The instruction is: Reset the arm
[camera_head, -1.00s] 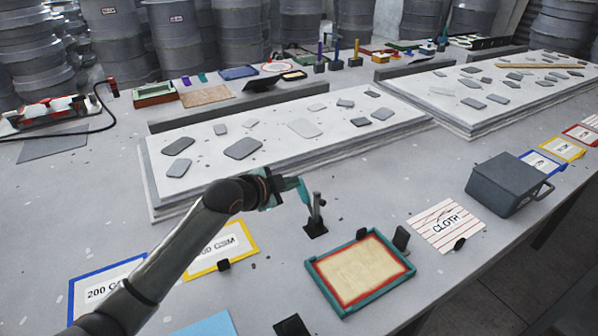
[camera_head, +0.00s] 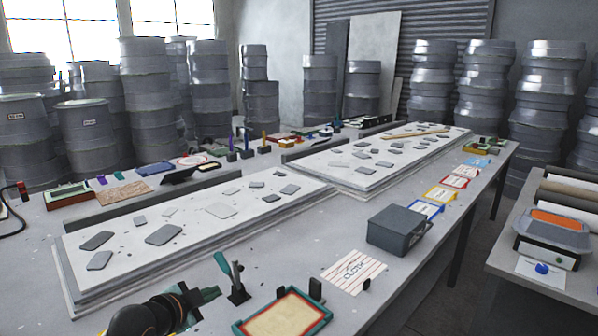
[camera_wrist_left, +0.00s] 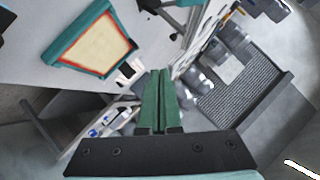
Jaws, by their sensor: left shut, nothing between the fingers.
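My left arm comes in from the lower left of the head view. Its gripper (camera_head: 208,293) is over the front of the long grey table (camera_head: 200,258), near a small dark stand with a teal-topped tool (camera_head: 236,280). In the left wrist view the two green fingers (camera_wrist_left: 161,100) lie together with nothing between them. The gripper is shut and empty, apart from the things on the table. My right gripper is not in view.
A teal and red framed tray (camera_head: 282,316) lies at the front. A grey box (camera_head: 397,230) and a striped CLOTH card (camera_head: 352,271) lie to its right. Two white slabs with grey patches, the nearer one here (camera_head: 130,262), fill the table's middle. A scale (camera_head: 552,250) stands on a side table.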

